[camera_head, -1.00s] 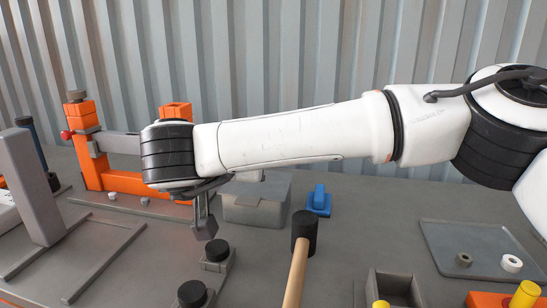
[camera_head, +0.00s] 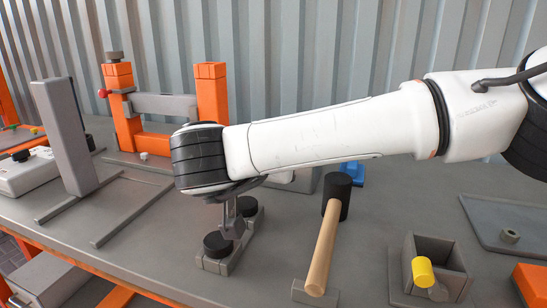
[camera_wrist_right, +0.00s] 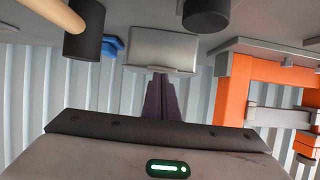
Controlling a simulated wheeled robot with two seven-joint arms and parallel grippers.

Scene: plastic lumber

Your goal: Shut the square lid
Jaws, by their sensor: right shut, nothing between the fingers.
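The grey square box (camera_head: 302,180) is mostly hidden behind my right arm in the head view. In the right wrist view the box (camera_wrist_right: 160,48) shows upside down, with a thin edge along its top. I cannot tell whether its lid is fully seated. I see no contact with the box. My left gripper is not in view.
A wooden-handled mallet (camera_head: 322,245) stands right of the gripper, with a blue block (camera_head: 352,173) behind it. The black-knobbed posts (camera_head: 217,245) sit below the gripper. An orange frame (camera_head: 212,95) stands behind left. A grey open bin (camera_head: 441,258) is at front right.

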